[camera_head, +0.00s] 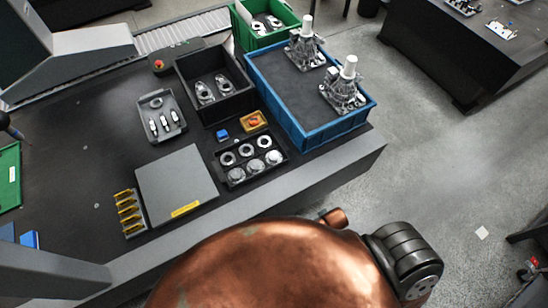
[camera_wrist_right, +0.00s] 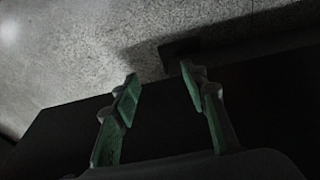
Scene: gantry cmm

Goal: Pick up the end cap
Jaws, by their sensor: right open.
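In the head view, a black compartment tray (camera_head: 234,183) sits near the bench's front edge. Its back row holds ring-shaped metal parts (camera_head: 227,159). Its front row holds rounded, light-grey parts (camera_head: 255,166) that look like caps; I cannot tell for sure which part is the end cap. My right gripper (camera_wrist_right: 159,73) shows in the right wrist view, with its two green-padded fingers apart and nothing between them. Grey floor and a dark surface lie beyond it. No part is visible near it. My left gripper is not in view.
A blue crate (camera_head: 315,135) with two metal assemblies stands right of the tray. A black bin (camera_head: 226,107) with metal parts is behind. A grey plate (camera_head: 175,183) lies left, beside yellow-handled items (camera_head: 129,212). A blue block (camera_head: 222,135) and yellow box (camera_head: 254,121) sit behind the tray.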

